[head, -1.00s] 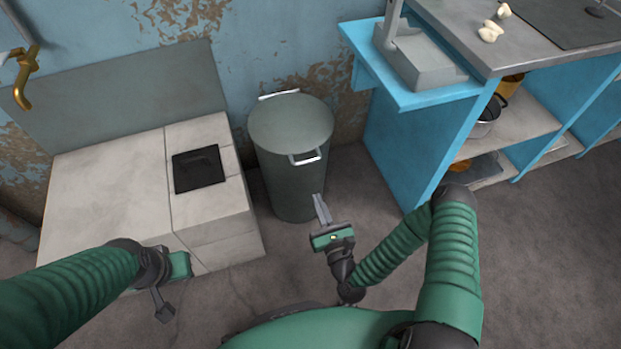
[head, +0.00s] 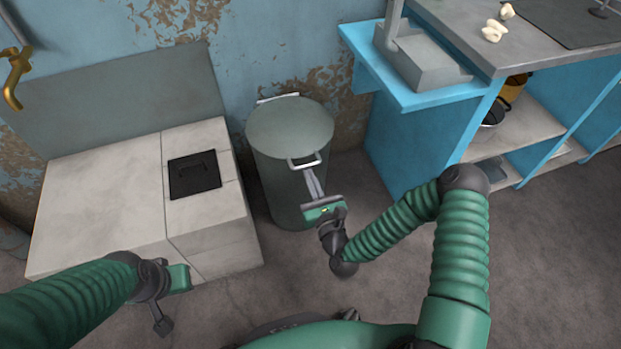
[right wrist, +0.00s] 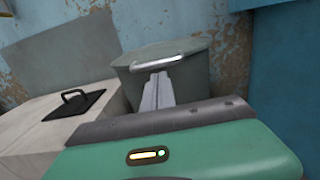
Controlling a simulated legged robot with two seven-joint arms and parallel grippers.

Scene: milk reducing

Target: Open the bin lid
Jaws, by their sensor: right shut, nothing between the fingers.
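The grey-green round bin (head: 283,185) stands against the wall with its lid (head: 289,124) lying closed on top. A pale metal handle (head: 304,161) sticks out at the lid's front edge; it also shows in the right wrist view (right wrist: 159,62). My right gripper (head: 310,175) is shut and empty, its fingertips just below the handle in the head view. In the right wrist view its fingers (right wrist: 158,82) point at the bin just under the handle; I cannot tell whether they touch. My left gripper (head: 180,278) is low at the left, away from the bin; its fingers are not clear.
A pale stone block (head: 105,205) with a black hatch (head: 194,175) stands left of the bin. A blue shelf unit (head: 420,140) stands close on the right, near my right arm. Open floor (head: 545,250) lies at the lower right.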

